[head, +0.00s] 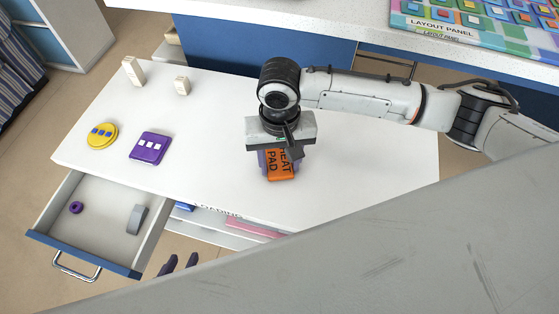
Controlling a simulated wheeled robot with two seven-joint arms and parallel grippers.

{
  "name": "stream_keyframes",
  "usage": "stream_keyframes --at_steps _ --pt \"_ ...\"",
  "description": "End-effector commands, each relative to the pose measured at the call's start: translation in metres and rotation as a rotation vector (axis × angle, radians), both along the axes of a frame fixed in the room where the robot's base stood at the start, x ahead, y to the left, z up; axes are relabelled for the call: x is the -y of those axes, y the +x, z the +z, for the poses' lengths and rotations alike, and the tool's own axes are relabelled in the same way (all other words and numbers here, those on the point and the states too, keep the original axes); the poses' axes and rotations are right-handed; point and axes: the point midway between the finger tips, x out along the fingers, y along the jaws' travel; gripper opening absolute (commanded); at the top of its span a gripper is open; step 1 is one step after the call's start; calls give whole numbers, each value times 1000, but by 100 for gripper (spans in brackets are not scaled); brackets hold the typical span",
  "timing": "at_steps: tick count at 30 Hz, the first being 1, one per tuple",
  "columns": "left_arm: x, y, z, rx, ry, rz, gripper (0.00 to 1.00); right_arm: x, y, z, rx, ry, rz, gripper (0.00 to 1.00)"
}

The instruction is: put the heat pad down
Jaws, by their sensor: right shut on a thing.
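The orange heat pad (281,174) with black lettering is in the jaws of my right gripper (281,164), over the white table (340,180) near its front edge. The gripper's fingers show on both sides of the pad, and its upper part is hidden by the gripper body. I cannot tell whether the pad touches the table. My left gripper (181,263) shows only as two dark fingertips, apart with nothing between them, low in the picture in front of the table. The rest of it is hidden behind a grey surface.
On the table's left lie a yellow round piece (102,135), a purple square piece (149,147) and two cream blocks (133,71) (182,85). An open drawer (92,236) juts out front left, holding a purple ring and a grey piece. The table's middle is clear.

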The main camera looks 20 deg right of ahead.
Motion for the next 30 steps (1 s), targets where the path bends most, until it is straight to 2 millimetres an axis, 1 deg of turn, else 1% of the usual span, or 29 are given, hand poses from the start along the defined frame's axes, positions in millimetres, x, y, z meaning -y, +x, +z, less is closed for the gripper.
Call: stream_keyframes --at_steps 9,10,12,13,23,26,29,30 --pt "0 -1 3 -1 0 1 31 -1 0 -2 -1 1 1 25" --pt "0 -1 2 -1 -1 1 31 -1 0 -2 0 2 1 49" --pt "0 -2 1 -2 -1 1 31 -1 0 -2 0 1 1 61" --pt "0 -3 1 -4 -1 2 31 -1 0 -2 0 1 1 65" --pt "0 -4 -2 -6 -1 2 31 0 0 0 1 1 1 65" --pt "0 -4 1 -7 -1 2 31 0 1 11 2 1 0 65" --pt "-1 -5 4 -8 -1 2 31 -1 1 29 3 3 0 65" --pt "-1 -5 5 -7 -2 3 31 -1 1 38 3 3 0 65"
